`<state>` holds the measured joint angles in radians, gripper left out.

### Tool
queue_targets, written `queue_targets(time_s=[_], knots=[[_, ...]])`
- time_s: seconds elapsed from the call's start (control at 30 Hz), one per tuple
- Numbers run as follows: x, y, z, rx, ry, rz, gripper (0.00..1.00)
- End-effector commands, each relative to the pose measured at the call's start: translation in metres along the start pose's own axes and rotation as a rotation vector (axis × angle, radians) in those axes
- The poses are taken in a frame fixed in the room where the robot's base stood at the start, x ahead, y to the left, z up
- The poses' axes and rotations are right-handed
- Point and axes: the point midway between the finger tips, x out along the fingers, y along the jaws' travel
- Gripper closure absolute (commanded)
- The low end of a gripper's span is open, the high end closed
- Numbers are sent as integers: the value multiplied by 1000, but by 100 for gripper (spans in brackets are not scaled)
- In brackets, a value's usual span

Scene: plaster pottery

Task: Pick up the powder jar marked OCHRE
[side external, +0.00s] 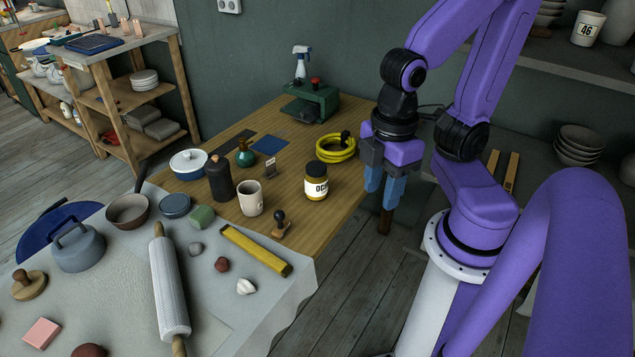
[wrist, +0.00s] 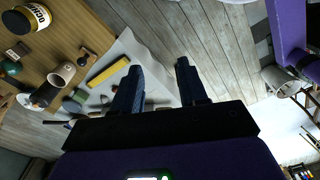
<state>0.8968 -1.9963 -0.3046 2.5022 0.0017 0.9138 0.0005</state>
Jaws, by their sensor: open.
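The powder jar (side external: 316,181) stands upright on the wooden table, with a dark lid, yellowish body and a white label. The label shows only the letters "OC" in the side external view; the rest is turned out of sight. The jar also shows at the top left of the wrist view (wrist: 28,28), lid and label visible. My gripper (side external: 384,200) hangs just right of the table's edge, to the right of the jar and apart from it. Its two blue fingers are spread and empty, as the wrist view shows (wrist: 158,78).
A yellow coil (side external: 336,149) lies behind the jar. A stamp (side external: 281,225), a cup (side external: 250,198) and a black bottle (side external: 220,178) stand to its left. A yellow bar (side external: 256,250) and rolling pin (side external: 168,290) lie nearer. Table between jar and gripper is clear.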

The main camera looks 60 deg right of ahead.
Motion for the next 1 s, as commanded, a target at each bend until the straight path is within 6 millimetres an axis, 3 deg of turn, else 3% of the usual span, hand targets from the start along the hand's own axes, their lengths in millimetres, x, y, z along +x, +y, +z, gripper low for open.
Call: queue_targets(time_s=[0.4, 0.43, 0.57, 0.6, 1.0], knots=[[0, 0, 0, 0, 0, 0, 57], [0, 0, 0, 0, 0, 0, 54], [0, 0, 0, 0, 0, 0, 12], [0, 0, 0, 0, 0, 0, 6], [6, 7, -1, 0, -53, 25, 6]])
